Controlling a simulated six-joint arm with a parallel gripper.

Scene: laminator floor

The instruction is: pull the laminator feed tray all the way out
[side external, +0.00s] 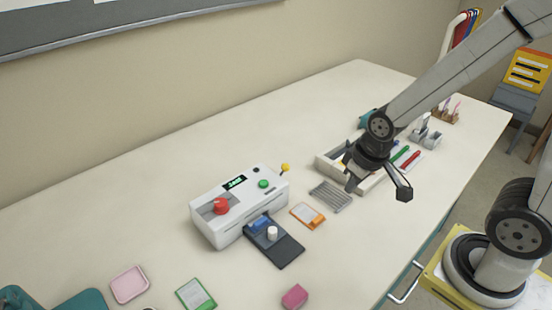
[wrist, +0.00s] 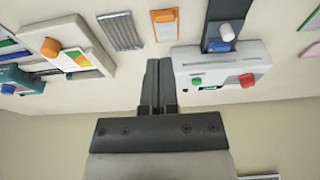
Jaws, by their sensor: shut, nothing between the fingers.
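The laminator (side external: 232,212) is a white box on the table with a red knob, a green button and a small display; it also shows in the wrist view (wrist: 205,66). Its dark feed tray (side external: 284,252) sticks out of the front and carries a white knob (side external: 272,233) and a blue piece (side external: 260,222). The tray and white knob also show at the top of the wrist view (wrist: 226,33). My gripper (side external: 352,187) is shut and empty, above the table to the right of the laminator and apart from the tray. Its fingers show in the wrist view (wrist: 159,64).
A grey ribbed rack (side external: 330,196) and an orange-and-white card (side external: 307,215) lie between my gripper and the tray. A pale open box (side external: 326,163) stands behind my gripper. A pink block (side external: 295,297) lies in front of the tray. The table's left rear is clear.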

